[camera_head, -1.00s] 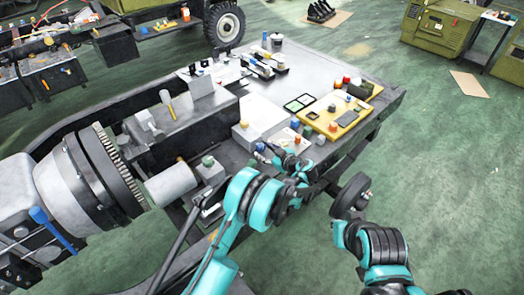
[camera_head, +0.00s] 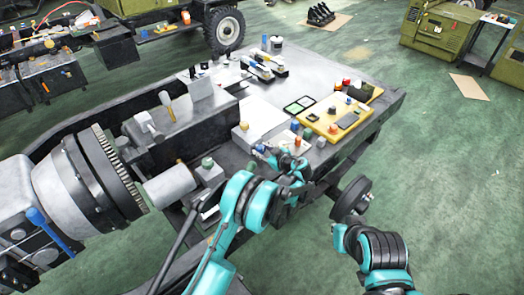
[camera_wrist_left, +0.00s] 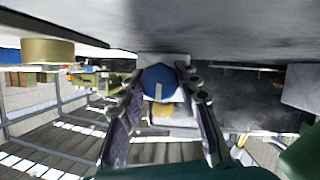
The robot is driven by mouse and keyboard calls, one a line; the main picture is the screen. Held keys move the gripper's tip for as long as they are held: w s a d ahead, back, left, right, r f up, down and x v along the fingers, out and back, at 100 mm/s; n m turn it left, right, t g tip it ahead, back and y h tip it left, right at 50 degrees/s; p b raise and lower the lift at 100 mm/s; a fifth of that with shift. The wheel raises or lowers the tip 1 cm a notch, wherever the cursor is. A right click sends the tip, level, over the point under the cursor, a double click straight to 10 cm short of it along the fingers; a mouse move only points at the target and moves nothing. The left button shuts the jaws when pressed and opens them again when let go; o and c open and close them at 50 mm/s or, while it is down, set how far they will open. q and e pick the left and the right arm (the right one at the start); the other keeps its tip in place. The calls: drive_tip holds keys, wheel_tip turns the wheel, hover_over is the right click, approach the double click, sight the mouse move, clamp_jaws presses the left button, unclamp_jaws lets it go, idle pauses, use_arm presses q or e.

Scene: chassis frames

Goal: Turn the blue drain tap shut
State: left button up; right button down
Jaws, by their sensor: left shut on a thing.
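The blue drain tap (camera_wrist_left: 157,76) is a round blue knob with a short pale upright mark, in the middle of the left wrist view, close under a grey overhanging surface. My left gripper (camera_wrist_left: 161,84) has one finger on each side of the knob and is shut on it. In the head view my left gripper (camera_head: 267,153) reaches to the near edge of the grey bench, where its fingers are small and partly hidden by my own arm.
A yellow board (camera_head: 338,118) with small parts lies on the grey bench (camera_head: 330,70), beside several small coloured bottles. A large ringed cylinder (camera_head: 85,178) stands at the left.

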use_arm(q)
drive_tip(key=shift+m+g+y, duration=0.55)
drive_tip(key=shift+m+y, duration=0.05)
drive_tip(key=shift+m, duration=0.55)
drive_tip(key=shift+m+g+y, duration=0.55)
drive_tip(key=shift+m+y, duration=0.05)
drive_tip(key=shift+m, duration=0.55)
drive_tip(key=o, duration=1.2)
drive_tip(key=shift+c, duration=0.2)
drive_tip(key=v, duration=1.2)
drive_tip(key=shift+w+d, duration=0.1)
